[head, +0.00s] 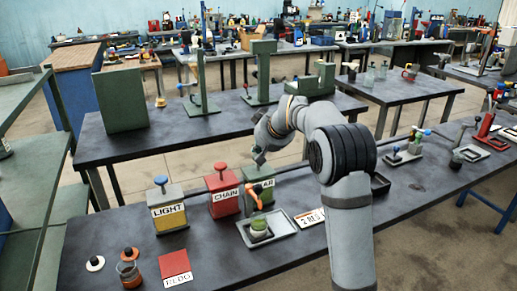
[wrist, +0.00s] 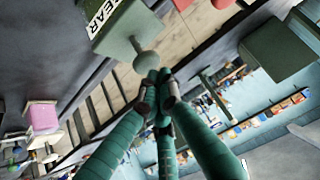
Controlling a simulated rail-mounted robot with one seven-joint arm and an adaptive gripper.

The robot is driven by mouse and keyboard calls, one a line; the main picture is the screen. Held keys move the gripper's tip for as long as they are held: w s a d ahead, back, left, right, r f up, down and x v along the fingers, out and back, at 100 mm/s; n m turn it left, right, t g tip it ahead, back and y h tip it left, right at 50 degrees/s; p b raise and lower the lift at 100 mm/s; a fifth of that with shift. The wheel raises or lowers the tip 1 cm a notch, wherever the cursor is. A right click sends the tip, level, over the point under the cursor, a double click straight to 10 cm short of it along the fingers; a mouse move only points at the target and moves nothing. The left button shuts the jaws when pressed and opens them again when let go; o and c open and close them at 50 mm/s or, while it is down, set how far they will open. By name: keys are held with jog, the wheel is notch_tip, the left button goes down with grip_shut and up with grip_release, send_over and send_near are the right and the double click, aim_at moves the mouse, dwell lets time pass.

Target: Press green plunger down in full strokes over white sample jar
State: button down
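My gripper (head: 258,160) is just above the can in the head view. In the wrist view my gripper (wrist: 157,76) has its fingertips together beside the knob; contact is unclear. A small jar (head: 260,230) with green on it stands in a grey tray (head: 284,222) in front of the can.
The red CHAIN can (head: 222,194) and yellow LIGHT can (head: 167,212) stand to the left. A lettered plate (head: 309,218) is right of the tray.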

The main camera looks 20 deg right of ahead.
jog(key=shift+f, duration=0.1)
notch_tip(320, 180, down, 4)
jog(key=b, duration=0.4)
jog(key=shift+s+r, duration=0.1)
jog(key=shift+r, duration=0.15)
notch_tip(320, 180, up, 5)
jog(key=p, duration=0.3)
jog(key=shift+r+p, duration=0.2)
jog(key=shift+p, duration=0.15)
jog(key=b+v, duration=0.1)
jog(key=v, duration=0.8)
jog(key=shift+s+f+b, duration=0.2)
jog(key=shift+s+b, duration=0.15)
jog(key=shift+b, duration=0.05)
jog(key=shift+w+f, duration=0.1)
jog(key=shift+w, duration=0.05)
